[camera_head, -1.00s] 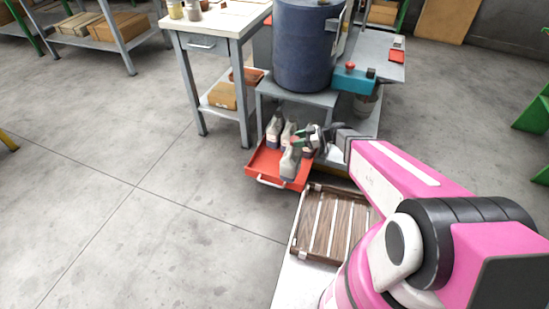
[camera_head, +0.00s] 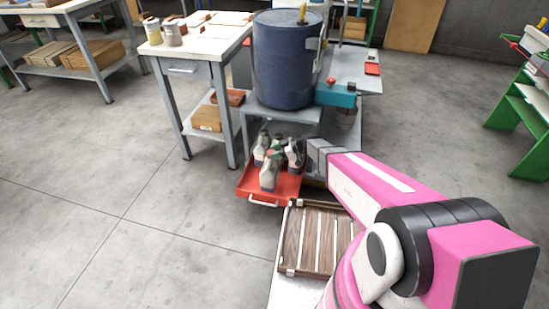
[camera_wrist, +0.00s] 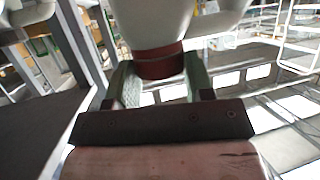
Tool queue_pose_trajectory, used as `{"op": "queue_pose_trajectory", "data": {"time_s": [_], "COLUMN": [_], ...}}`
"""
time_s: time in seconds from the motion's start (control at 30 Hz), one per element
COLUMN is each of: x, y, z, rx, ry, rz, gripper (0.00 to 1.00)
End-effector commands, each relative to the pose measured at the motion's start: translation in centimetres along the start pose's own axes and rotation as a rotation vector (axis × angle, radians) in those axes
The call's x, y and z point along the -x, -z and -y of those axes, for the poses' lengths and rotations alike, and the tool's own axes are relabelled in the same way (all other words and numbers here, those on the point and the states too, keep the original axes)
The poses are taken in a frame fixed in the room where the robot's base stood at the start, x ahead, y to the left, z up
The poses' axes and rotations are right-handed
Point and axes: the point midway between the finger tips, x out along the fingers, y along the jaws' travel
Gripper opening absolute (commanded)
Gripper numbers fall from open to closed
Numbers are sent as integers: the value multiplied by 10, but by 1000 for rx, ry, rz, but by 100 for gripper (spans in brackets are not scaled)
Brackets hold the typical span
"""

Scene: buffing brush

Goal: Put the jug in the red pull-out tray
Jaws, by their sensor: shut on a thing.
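The red pull-out tray (camera_head: 285,188) is slid out below the grey stand that bears the blue drum. Several whitish-grey jugs are crowded at it, one in front (camera_head: 268,178) and one at the left (camera_head: 261,147). My gripper (camera_head: 276,152) reaches in from the right, over the tray among these jugs. In the wrist view my gripper (camera_wrist: 163,80) is shut on a whitish jug (camera_wrist: 152,18) by its reddish-brown neck. Which jug this is in the head view, and whether its base touches the tray, I cannot tell.
The blue drum (camera_head: 288,62) stands behind the tray. A white-topped workbench (camera_head: 215,45) is at the left, a slatted wooden crate (camera_head: 312,240) in front. A teal box (camera_head: 336,95) with a red button is at the right. The floor at the left is clear.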

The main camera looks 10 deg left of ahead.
Motion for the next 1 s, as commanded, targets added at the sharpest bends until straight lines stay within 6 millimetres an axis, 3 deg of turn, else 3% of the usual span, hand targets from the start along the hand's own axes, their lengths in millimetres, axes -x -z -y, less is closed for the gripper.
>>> {"op": "queue_pose_trajectory", "data": {"time_s": [0.03,0.2,0.57,0.9,0.93,1.0], "x": [-4,-8,-22,-23,-23,-23], "y": [-6,-12,-47,-49,-50,-50], "z": [-12,-24,-24,-23,-23,-23], "rx": [-1,-1,-2,-1,0,0], "ry": [0,0,0,0,0,0], "rz": [-1,-1,-2,-2,0,0], "gripper": [0,0,0,0,54,74]}}
